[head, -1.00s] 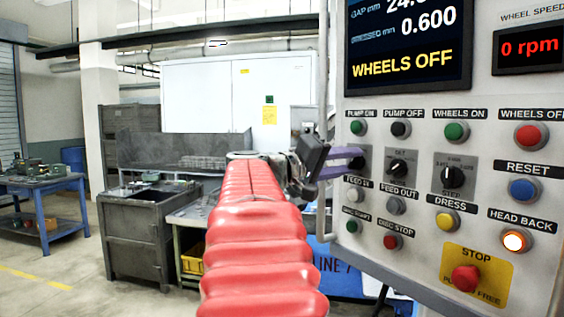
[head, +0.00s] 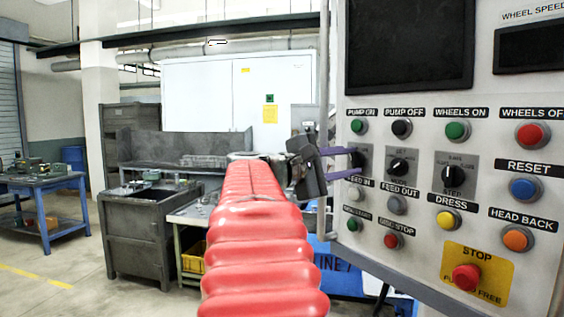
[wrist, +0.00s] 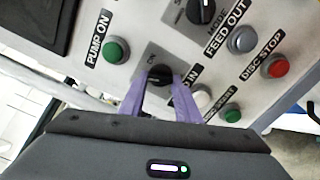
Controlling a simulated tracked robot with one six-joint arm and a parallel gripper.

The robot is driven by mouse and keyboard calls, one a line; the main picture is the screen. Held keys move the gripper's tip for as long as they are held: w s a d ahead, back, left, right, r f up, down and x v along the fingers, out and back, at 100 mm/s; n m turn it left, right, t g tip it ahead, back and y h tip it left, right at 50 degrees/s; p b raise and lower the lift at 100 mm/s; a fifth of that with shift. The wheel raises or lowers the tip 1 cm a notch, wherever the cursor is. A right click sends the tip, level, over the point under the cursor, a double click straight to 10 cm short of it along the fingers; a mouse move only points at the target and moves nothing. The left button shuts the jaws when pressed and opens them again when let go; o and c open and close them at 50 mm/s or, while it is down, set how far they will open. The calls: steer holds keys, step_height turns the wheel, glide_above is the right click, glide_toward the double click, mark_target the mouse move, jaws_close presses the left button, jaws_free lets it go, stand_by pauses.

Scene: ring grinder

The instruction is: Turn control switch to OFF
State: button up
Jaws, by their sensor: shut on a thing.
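The control switch is a black rotary knob on a dark grey plate at the left of the panel, below PUMP ON. In the wrist view the knob (wrist: 160,74) sits between the two purple fingers of my gripper (wrist: 160,84), which is shut on it. In the head view the switch plate (head: 364,154) is partly covered by my gripper (head: 352,162), which reaches in from the left. The label is only partly readable, so I cannot tell the exact knob position. The panel's screen (head: 408,45) and the wheel speed display (head: 530,48) are dark.
Close around the switch are the green PUMP ON button (head: 357,126), a white FEED IN button (head: 355,193) and a second black knob (head: 398,167). The red STOP button (head: 466,278) is lower right. A workbench and cabinets stand behind my red arm.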

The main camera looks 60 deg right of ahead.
steer(key=shift+f+n, duration=0.3)
steer(key=shift+n, duration=1.1)
steer(key=o, duration=1)
steer(key=shift+r, duration=0.1)
steer(key=shift+o, duration=0.2)
steer(key=shift+r, duration=0.1)
steer(key=v, duration=1.3)
steer(key=shift+w+a, duration=0.2)
steer(key=shift+a, duration=0.1)
